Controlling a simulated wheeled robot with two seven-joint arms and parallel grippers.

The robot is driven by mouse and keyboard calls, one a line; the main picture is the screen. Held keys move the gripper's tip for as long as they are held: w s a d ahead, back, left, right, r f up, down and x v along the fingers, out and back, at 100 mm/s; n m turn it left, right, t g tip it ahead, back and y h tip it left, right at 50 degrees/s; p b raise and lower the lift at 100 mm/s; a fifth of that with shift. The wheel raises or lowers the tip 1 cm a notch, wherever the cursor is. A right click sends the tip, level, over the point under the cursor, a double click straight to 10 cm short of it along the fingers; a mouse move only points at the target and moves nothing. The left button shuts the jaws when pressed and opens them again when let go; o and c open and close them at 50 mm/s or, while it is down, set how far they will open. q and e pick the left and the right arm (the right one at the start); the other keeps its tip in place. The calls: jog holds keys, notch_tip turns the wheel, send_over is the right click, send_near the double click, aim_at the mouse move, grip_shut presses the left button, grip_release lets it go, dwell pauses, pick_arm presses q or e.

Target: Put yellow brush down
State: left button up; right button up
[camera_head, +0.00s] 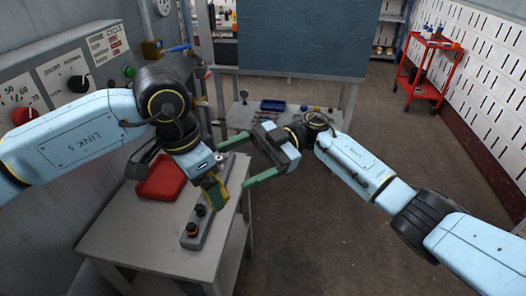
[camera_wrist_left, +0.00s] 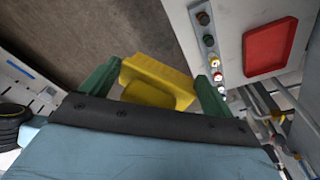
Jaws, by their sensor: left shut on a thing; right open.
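My left gripper (camera_wrist_left: 158,92) is shut on the yellow brush (camera_wrist_left: 155,80), which sits between its green fingers in the left wrist view. In the head view the yellow brush (camera_head: 214,190) hangs below my left wrist, near the right edge of the small grey table (camera_head: 145,225). I cannot tell whether it touches anything below. My right gripper (camera_head: 245,167) is open and empty, to the right of the brush, with its two green fingers pointing left.
A red tray (camera_head: 160,180) lies on the grey table, left of a grey strip with several knobs (camera_head: 195,238). A control panel with dials (camera_head: 75,82) stands at the left. A low bench with a blue tray (camera_head: 272,105) is behind. A red cart (camera_head: 430,65) stands far right on open floor.

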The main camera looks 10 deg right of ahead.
jog(key=shift+x, duration=2)
jog(key=shift+c, duration=0.3)
jog(key=c, duration=1)
pick_arm(q)
jog(key=o, duration=1.1)
pick_arm(e)
jog(key=shift+c, duration=0.3)
pick_arm(q)
jog(key=r, duration=0.4)
jog(key=a+r, duration=0.1)
jog(key=r, duration=0.3)
jog(key=s+r, duration=0.1)
jog(key=r, duration=0.3)
jog(key=shift+a, duration=0.3)
